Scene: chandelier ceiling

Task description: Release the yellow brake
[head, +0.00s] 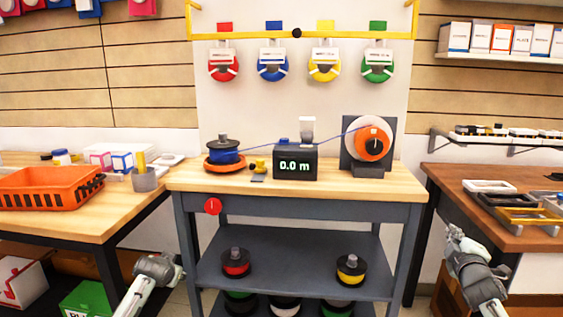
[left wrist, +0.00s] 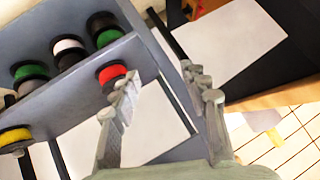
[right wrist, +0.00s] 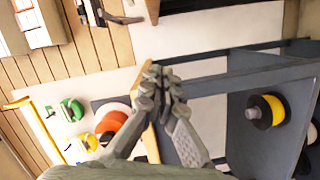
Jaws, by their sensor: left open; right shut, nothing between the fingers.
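The yellow round unit (head: 324,68) hangs on the white back panel, third from the left, with a white lever-like piece across its front and a yellow tag (head: 326,25) above. The lever's exact setting is too small to tell. My right gripper (head: 453,232) is shut and empty, right of the workbench and well below the unit; its closed fingers show in the right wrist view (right wrist: 163,88). My left gripper (head: 178,264) is at the bench's lower left, far from the unit. In the left wrist view its fingers (left wrist: 165,95) are apart with nothing between them.
Red (head: 223,68), blue (head: 272,66) and green (head: 378,66) units hang beside the yellow one. The workbench (head: 300,193) below carries a blue spool (head: 224,154), a meter (head: 296,164) and an orange reel (head: 371,142). Side tables stand left and right.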

